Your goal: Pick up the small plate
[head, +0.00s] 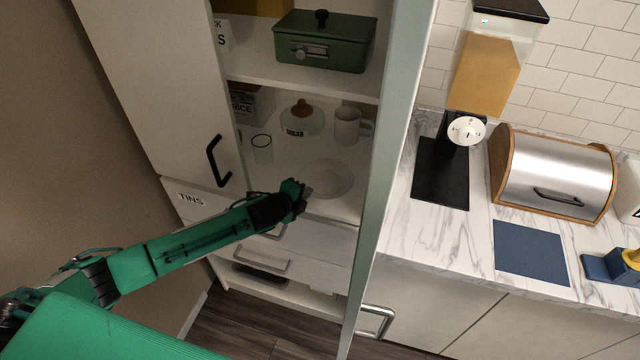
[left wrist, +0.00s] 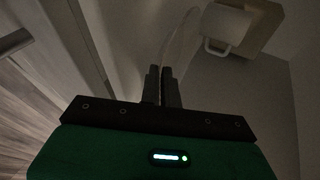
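The small plate (head: 332,177) is pale and round, at the front of the cabinet shelf in the head view. My left gripper (head: 304,190) reaches in from the left at the plate's near left rim. In the left wrist view the two dark fingers (left wrist: 164,86) are close together, with the plate's thin rim (left wrist: 178,48) running between them. The gripper looks shut on the rim. I cannot tell whether the plate is off the shelf. My right gripper is not in view.
A glass (head: 262,149), a sugar jar (head: 302,120) and a white mug (head: 347,127) stand behind the plate. A green box (head: 325,42) sits on the shelf above. The open cabinet door (head: 391,110) edges the right side. Drawers (head: 300,245) lie below.

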